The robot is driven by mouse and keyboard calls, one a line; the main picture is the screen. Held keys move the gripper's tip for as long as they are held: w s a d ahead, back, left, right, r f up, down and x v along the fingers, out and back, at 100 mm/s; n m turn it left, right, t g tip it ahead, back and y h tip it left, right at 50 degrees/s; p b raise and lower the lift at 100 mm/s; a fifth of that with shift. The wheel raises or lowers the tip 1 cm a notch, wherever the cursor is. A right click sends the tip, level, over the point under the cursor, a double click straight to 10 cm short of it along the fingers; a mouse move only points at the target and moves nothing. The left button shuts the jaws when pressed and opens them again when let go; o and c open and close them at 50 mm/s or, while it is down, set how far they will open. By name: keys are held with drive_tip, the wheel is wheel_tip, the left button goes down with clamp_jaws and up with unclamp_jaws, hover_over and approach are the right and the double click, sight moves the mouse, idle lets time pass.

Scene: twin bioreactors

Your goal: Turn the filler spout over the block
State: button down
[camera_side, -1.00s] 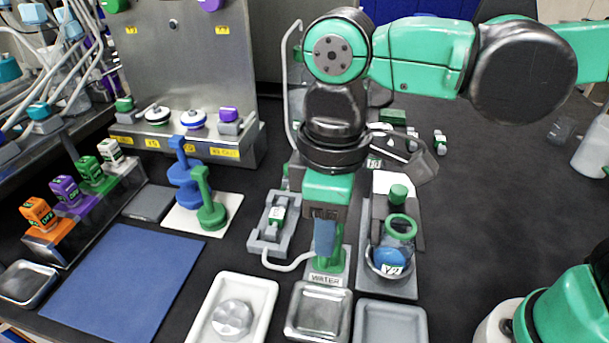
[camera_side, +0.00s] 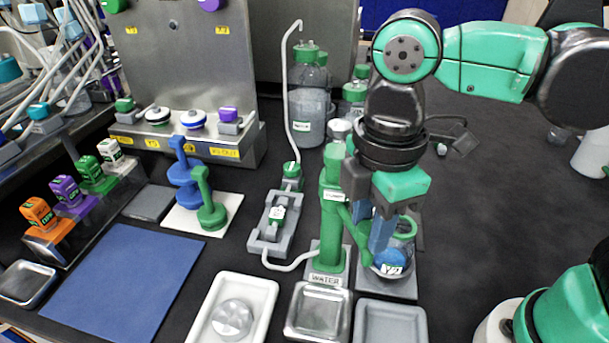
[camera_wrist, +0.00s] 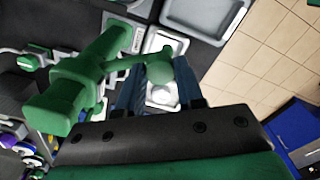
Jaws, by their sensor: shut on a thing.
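The water filler is a green upright column (camera_side: 332,215) on a grey base with a WATER label. Its green spout (camera_side: 350,220) slants out to the right from the column; in the wrist view the spout arm (camera_wrist: 118,65) ends in a rounded tip between the fingers. My gripper (camera_side: 376,245) points down, its blue fingers shut on the spout's outer end. It is right of the column, in front of the grey block (camera_side: 400,290) that holds a round flask (camera_side: 393,268) labelled V2. The gripper hides part of flask and block, so exact spout alignment is unclear.
Metal tray (camera_side: 318,312) and grey tray (camera_side: 390,322) lie in front. A tube-fed pump unit (camera_side: 275,225) stands left of the column, with large bottles (camera_side: 308,105) behind.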

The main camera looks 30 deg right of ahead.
drive_tip(key=d+n, duration=0.2)
drive_tip(key=n, duration=0.1)
drive_tip(key=d+n, duration=0.2)
drive_tip(key=n, duration=0.1)
drive_tip(key=w+d+n, duration=0.1)
drive_tip(key=d+n, duration=0.1)
drive_tip(key=n, duration=0.1)
drive_tip(key=shift+w+d+n, duration=0.1)
drive_tip(key=shift+d+n, duration=0.2)
drive_tip(key=shift+d, duration=0.05)
drive_tip(key=shift+w+d+n, duration=0.5)
drive_tip(key=shift+d+n, duration=0.1)
drive_tip(key=shift+n, duration=0.5)
drive_tip(key=c, duration=0.5)
unclamp_jaws()
drive_tip(key=shift+c, duration=0.2)
drive_tip(key=shift+r, duration=0.1)
